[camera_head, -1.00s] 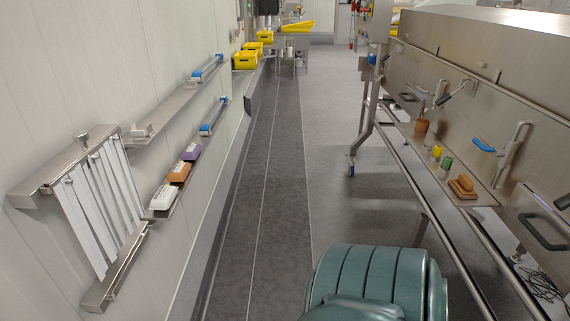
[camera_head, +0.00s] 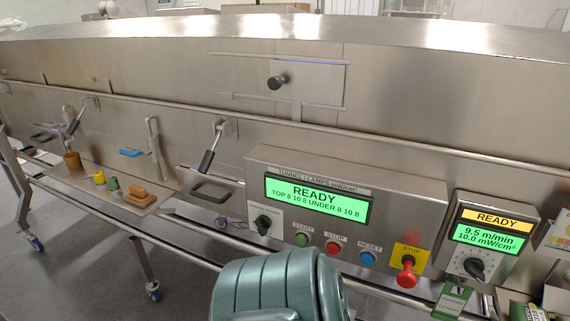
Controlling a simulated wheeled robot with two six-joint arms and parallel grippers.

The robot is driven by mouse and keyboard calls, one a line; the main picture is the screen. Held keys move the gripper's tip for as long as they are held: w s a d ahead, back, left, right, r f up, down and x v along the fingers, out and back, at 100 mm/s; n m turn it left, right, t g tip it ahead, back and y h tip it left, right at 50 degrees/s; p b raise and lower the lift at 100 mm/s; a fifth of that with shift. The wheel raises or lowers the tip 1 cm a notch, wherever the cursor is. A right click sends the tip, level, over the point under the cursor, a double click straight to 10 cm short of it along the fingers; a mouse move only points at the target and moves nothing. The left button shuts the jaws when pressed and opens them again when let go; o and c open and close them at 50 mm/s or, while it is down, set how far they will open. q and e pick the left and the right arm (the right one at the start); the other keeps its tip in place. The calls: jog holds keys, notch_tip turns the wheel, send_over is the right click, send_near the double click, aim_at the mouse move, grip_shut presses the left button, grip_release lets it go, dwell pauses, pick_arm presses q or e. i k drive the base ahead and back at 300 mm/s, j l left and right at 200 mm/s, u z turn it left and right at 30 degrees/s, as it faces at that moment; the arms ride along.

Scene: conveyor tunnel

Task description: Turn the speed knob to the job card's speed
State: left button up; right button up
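The speed control box (camera_head: 497,222) is at the right, with a yellow READY strip and a green display reading 9.5 m/min and 10.0 mW/cm². A black knob (camera_head: 475,268) on a pale dial sits below that display; its scale is too small to read. A green and white card (camera_head: 453,300) hangs just below and left of the knob. Another printed card (camera_head: 558,236) is cut off at the right edge. I cannot tell which is the job card, and no speed on them is legible. Neither gripper is in view.
The tunnel lamps panel (camera_head: 345,190) reads READY, TOP 8 10 8 UNDER 8 10 8, with another black knob (camera_head: 263,224), coloured buttons and a red STOP knob (camera_head: 406,272). A rail runs below it. A shelf (camera_head: 75,177) with small blocks is at left.

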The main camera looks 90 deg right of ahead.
aim_at(475, 266)
jog(key=z, duration=4.05)
jog(key=i+j+z, duration=0.15)
jog(key=l+u, duration=0.25)
jog(key=k+l+u, duration=0.1)
jog(key=l+u, duration=0.15)
jog(key=l, duration=0.25)
